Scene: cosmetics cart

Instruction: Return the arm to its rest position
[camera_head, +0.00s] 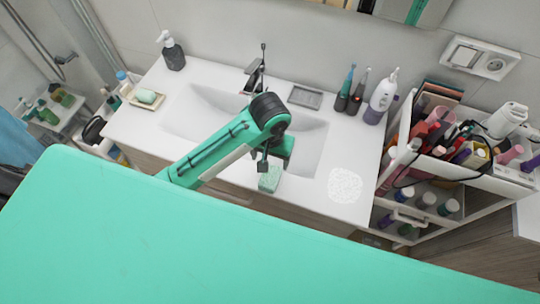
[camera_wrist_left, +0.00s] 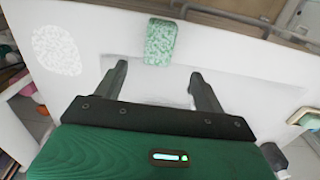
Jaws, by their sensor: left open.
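My left arm reaches in over the sink (camera_head: 205,108) in the head view. Its left gripper (camera_head: 264,165) is above the front part of the sink, right by a green speckled sponge (camera_head: 269,180). In the left wrist view the left gripper (camera_wrist_left: 158,74) is open, with its two fingers apart and nothing between them. The sponge also shows in the wrist view (camera_wrist_left: 160,42), lying on the white counter (camera_wrist_left: 215,40) beyond the fingertips and clear of them. My right gripper is in neither view.
A faucet (camera_head: 254,78) stands behind the sink, close to my arm. A soap dispenser (camera_head: 172,52) and soap dish (camera_head: 146,98) are at left. Bottles (camera_head: 381,98) stand at the back right. A crowded cart (camera_head: 450,175) is at right. A white speckled patch (camera_head: 345,185) lies on the counter.

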